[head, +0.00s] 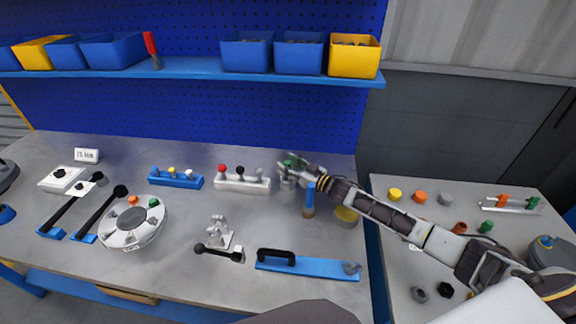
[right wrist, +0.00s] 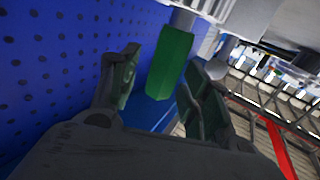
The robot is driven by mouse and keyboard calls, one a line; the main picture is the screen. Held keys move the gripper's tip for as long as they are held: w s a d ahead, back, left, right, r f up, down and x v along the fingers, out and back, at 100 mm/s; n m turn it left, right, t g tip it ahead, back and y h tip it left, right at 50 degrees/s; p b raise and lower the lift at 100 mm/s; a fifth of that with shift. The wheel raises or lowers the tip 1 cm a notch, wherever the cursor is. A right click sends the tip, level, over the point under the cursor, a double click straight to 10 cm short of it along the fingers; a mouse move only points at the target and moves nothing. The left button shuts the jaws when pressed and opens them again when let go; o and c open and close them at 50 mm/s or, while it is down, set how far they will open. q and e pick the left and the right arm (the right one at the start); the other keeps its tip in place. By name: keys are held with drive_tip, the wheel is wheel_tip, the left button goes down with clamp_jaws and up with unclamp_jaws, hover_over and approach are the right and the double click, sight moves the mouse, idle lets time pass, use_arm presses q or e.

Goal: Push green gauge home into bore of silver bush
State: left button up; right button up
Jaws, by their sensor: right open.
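The green gauge (right wrist: 171,64) shows in the right wrist view as a green handle with a grey shank at its upper end. In the head view the green gauge (head: 290,162) is small and partly covered by my right gripper (head: 295,167). The silver bush (head: 287,184) appears just below it on the bench, mostly hidden by the fingers. How deep the gauge sits in the bore cannot be told. My right gripper (right wrist: 161,76) is open, with one finger on each side of the green handle and visible gaps. My left gripper is not in view.
A white block with knobbed pins (head: 242,184) stands left of the gripper. A blue-handled tool (head: 309,199) and a yellow cup (head: 346,216) are close by on the right. A round flanged shell (head: 133,226) lies left. The blue pegboard (head: 200,112) rises behind.

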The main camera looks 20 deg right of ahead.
drive_tip(key=shift+s+d, duration=0.15)
drive_tip(key=v, duration=0.7)
idle(0.5)
drive_tip(key=shift+r, duration=0.2)
idle(0.9)
wheel_tip(320, 180, up, 10)
drive_tip(key=p, duration=0.9)
drive_tip(key=shift+f+p, duration=0.2)
drive_tip(key=shift+p, duration=0.2)
drive_tip(key=shift+r, duration=0.15)
